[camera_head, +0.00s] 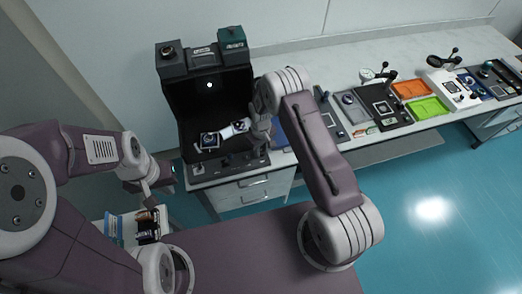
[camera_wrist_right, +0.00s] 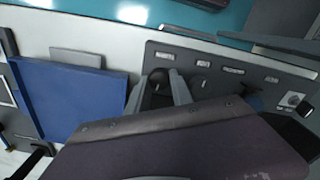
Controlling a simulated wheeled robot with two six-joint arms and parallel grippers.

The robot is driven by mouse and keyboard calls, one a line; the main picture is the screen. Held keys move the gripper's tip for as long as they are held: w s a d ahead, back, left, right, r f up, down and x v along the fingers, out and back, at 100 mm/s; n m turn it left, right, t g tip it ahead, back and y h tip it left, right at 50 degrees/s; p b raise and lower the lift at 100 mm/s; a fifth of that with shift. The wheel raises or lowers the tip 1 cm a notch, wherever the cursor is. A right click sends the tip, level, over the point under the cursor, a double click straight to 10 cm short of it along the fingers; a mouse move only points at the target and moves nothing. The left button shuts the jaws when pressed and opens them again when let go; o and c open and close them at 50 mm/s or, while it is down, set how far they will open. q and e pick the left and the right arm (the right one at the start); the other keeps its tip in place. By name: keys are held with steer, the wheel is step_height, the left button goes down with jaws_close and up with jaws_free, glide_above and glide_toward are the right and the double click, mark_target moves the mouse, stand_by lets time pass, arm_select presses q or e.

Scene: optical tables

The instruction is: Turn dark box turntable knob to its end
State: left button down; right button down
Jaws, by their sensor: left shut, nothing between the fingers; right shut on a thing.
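The dark box (camera_head: 185,98) stands open at the back left of the bench. A turntable piece with a pale arm (camera_head: 235,129) sits inside it. Its front panel (camera_head: 225,167) carries labelled knobs; the panel also shows in the right wrist view (camera_wrist_right: 225,62). My right gripper (camera_head: 262,146) is at the right end of that panel. In the wrist view its fingers (camera_wrist_right: 160,90) are closed around a dark knob (camera_wrist_right: 159,78), whose label I cannot read. My left gripper (camera_head: 158,190) is shut and empty, in front of the bench left of the panel.
Small devices (camera_head: 202,57) stand on top of the box. A blue panel (camera_wrist_right: 75,100) lies beside the knob panel. To the right on the bench are orange (camera_head: 410,89) and green (camera_head: 428,108) trays and several instruments. The teal floor is clear.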

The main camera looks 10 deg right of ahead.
steer(key=m+b, duration=0.1)
steer(key=m, duration=0.2)
steer(key=shift+f+m, duration=0.1)
steer(key=shift+m, duration=0.2)
steer(key=m+b, duration=0.1)
steer(key=m, duration=0.3)
steer(key=shift+b, duration=0.35)
steer(key=m, duration=0.4)
steer(key=shift+b, duration=0.4)
steer(key=m, duration=0.4)
steer(key=shift+d+m+b, duration=0.1)
steer(key=shift+m+b, duration=0.2)
steer(key=shift+b, duration=0.1)
steer(key=m, duration=0.4)
steer(key=m+b, duration=0.1)
steer(key=m, duration=0.7)
steer(key=shift+m, duration=0.3)
steer(key=shift+s+m, duration=0.1)
steer(key=shift+m, duration=2.1)
